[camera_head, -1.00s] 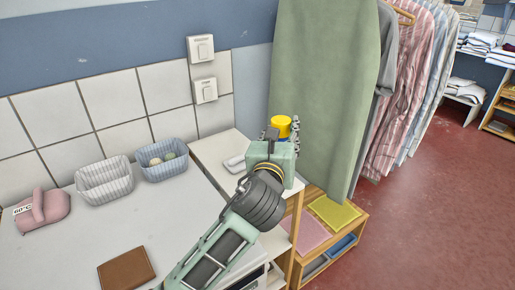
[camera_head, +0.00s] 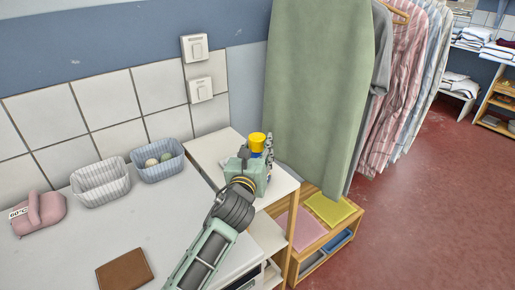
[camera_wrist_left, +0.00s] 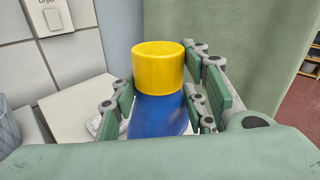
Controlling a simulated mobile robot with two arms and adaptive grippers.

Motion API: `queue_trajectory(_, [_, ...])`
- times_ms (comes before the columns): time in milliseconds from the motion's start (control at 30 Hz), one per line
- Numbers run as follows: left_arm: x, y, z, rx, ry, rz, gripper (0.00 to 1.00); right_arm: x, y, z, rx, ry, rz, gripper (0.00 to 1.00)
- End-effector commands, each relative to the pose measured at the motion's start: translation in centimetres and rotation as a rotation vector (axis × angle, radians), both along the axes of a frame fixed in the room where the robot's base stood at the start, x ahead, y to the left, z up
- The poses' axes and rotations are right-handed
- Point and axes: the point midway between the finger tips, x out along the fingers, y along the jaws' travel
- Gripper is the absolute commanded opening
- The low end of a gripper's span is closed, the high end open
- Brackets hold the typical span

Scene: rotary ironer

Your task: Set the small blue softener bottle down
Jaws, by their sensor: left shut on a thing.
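The small blue softener bottle (camera_wrist_left: 160,117) has a yellow cap (camera_wrist_left: 158,68) and stands upright between the fingers of my left gripper (camera_wrist_left: 166,108). In the head view its yellow cap (camera_head: 257,141) shows above my left gripper (camera_head: 262,158), over the white shelf top beside the worktop. The gripper is shut on the bottle's body. The bottle's base is hidden, so I cannot tell whether it touches the surface. My right gripper is not in view.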

Motion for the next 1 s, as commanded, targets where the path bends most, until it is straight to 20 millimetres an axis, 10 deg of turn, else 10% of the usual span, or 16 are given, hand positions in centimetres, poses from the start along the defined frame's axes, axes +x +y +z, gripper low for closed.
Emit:
queue_trajectory(167, [0.0,0.0,0.0,0.001,-0.005,-0.002,0.00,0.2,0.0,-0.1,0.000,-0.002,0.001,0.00])
queue_trajectory(200, [0.0,0.0,-0.2,0.002,0.000,0.000,0.42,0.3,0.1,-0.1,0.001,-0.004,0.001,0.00])
queue_trajectory(400, [0.0,0.0,-0.2,0.001,0.001,0.000,0.60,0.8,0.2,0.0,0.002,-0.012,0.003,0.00])
queue_trajectory(1000, [-3.0,0.7,-0.1,0.002,0.001,0.000,0.60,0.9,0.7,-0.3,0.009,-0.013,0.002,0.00])
